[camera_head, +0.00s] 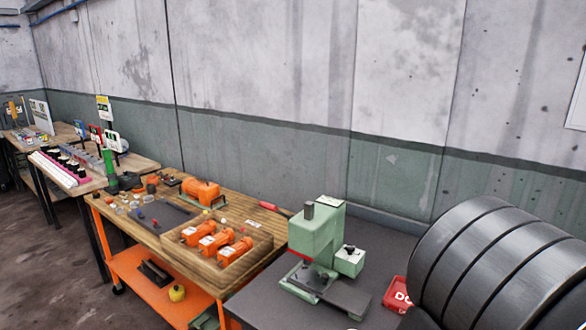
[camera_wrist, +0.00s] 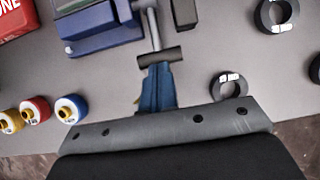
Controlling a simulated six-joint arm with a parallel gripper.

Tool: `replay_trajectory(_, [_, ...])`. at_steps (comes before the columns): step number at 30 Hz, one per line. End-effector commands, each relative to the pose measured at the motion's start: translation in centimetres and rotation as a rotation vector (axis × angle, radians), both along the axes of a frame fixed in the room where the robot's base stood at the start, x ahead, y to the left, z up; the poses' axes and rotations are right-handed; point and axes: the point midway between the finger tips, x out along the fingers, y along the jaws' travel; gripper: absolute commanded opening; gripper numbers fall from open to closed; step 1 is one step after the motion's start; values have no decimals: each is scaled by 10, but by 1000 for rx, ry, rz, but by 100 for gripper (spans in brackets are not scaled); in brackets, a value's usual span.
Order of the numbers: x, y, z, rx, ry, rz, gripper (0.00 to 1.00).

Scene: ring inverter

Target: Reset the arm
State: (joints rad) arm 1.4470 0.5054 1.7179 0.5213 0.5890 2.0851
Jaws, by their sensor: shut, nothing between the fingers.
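My gripper (camera_wrist: 158,76) shows in the wrist view as narrow blue fingers close together, with nothing between them. The fingers point toward the vise's crossbar handle (camera_wrist: 160,54) and overlap it in the picture; I cannot tell the height between them. Behind the fingers are a grey bolted plate and a black body, at the bottom of the view. In the head view my gripper does not show.
A blue vise (camera_wrist: 100,30) stands on the grey bench. Dark rings (camera_wrist: 226,93) lie to the right. Small yellow, red and blue bottles (camera_wrist: 37,107) are left. A red container (camera_wrist: 12,20) is upper left. A green press (camera_head: 316,240) stands beside a wooden bench (camera_head: 150,239).

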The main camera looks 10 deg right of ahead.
Motion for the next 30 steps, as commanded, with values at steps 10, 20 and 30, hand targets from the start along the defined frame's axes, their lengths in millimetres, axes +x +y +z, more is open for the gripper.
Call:
replay_trajectory(10, [29, -26, 35, 21, -8, 13, 0])
replay_trajectory(20, [58, -56, 87, 30, 3, 6, 0])
replay_trajectory(30, [69, -66, 125, 53, 15, -1, 0])
